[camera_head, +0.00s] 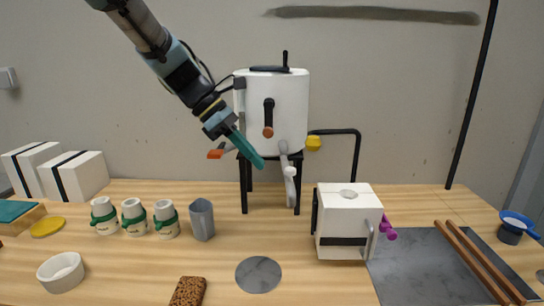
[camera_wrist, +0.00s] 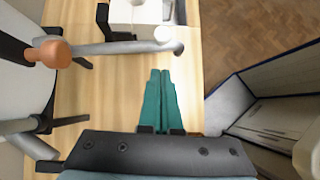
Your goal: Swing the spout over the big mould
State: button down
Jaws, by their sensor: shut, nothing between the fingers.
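My gripper (camera_head: 261,164) has teal fingers, shut and empty, pointing down beside the spout. It also shows in the wrist view (camera_wrist: 160,73), its tips just short of the spout pipe. The grey spout (camera_head: 290,172) comes out low on the front of the white tank (camera_head: 288,100) and reaches toward the front; in the wrist view the spout (camera_wrist: 120,47) runs left to right. The big mould (camera_head: 340,222), a white block with a black band and a round hole on top, stands right of the spout's end. It is partly seen in the wrist view (camera_wrist: 125,14). Contact between fingers and spout I cannot tell.
A black lever with a brown knob (camera_head: 268,132) is on the tank front. A grey jug (camera_head: 202,220) and several white jars (camera_head: 134,217) stand to the left. A round grey disc (camera_head: 258,274) lies in front. Two wooden sticks (camera_head: 480,262) lie on a grey slab at right.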

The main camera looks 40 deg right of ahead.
aim_at(287, 173)
jog(key=shift+s+d+f+p, duration=0.15)
jog(key=shift+s+d+p, duration=0.15)
jog(key=shift+s+d, duration=0.4)
jog(key=shift+s+d+f+p, duration=0.15)
jog(key=shift+s+d+p, duration=0.15)
jog(key=shift+s+d, duration=0.4)
jog(key=s+d+n+t+h+p, duration=0.1)
jog(key=s+d+n, duration=0.2)
jog(key=d, duration=0.2)
jog(key=shift+s+t, duration=0.35)
jog(key=shift+t, duration=0.05)
